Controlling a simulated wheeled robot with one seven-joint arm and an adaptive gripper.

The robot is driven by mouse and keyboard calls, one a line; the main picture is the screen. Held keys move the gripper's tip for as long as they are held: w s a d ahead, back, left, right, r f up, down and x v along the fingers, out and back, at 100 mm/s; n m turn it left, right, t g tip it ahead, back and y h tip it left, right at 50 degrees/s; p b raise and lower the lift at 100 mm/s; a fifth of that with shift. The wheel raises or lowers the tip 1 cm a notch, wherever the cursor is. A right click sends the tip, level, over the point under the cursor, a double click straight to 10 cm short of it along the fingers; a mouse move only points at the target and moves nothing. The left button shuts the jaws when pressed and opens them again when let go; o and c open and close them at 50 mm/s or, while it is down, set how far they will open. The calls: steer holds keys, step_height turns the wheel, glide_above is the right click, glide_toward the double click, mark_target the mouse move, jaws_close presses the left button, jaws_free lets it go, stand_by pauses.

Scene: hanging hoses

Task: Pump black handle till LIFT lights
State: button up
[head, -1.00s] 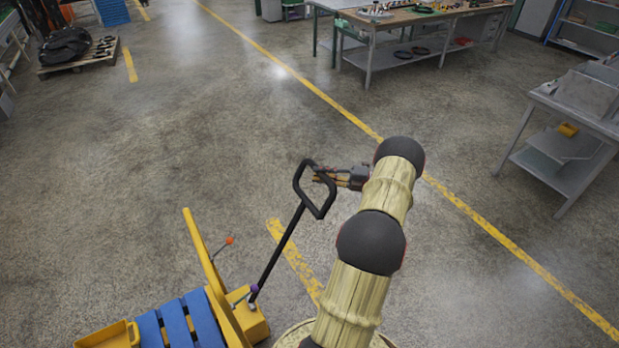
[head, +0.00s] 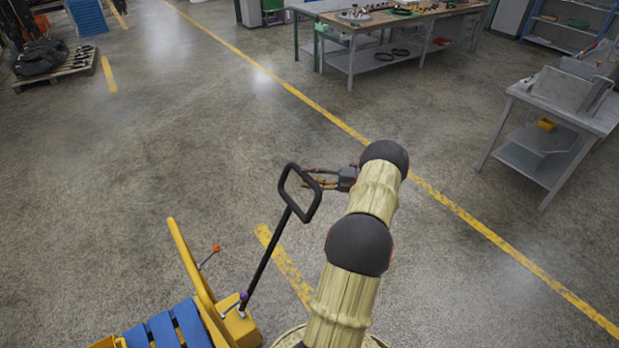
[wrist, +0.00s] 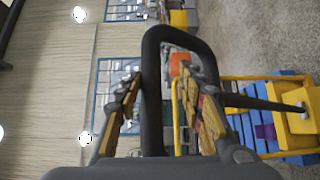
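The black handle (head: 300,193) is a closed loop on a black shaft rising from the yellow base of a pallet jack or lift (head: 236,325). My gripper (head: 318,179) is at the loop's right side in the head view. In the wrist view, one bar of the black handle (wrist: 152,95) runs between the two fingers of my gripper (wrist: 163,100). The fingers are spread, with visible gaps beside the bar, so the gripper looks open around it. No LIFT light can be made out.
Blue slats (head: 165,328) and a yellow rail (head: 188,262) lie left of the shaft. A workbench (head: 400,22) stands at the back, a grey table (head: 565,115) at right, and a loaded pallet (head: 55,68) at far left. The floor between is clear.

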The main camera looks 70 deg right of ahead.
steer(key=v, duration=1.2)
steer(key=shift+f, duration=0.1)
stand_by(0.5)
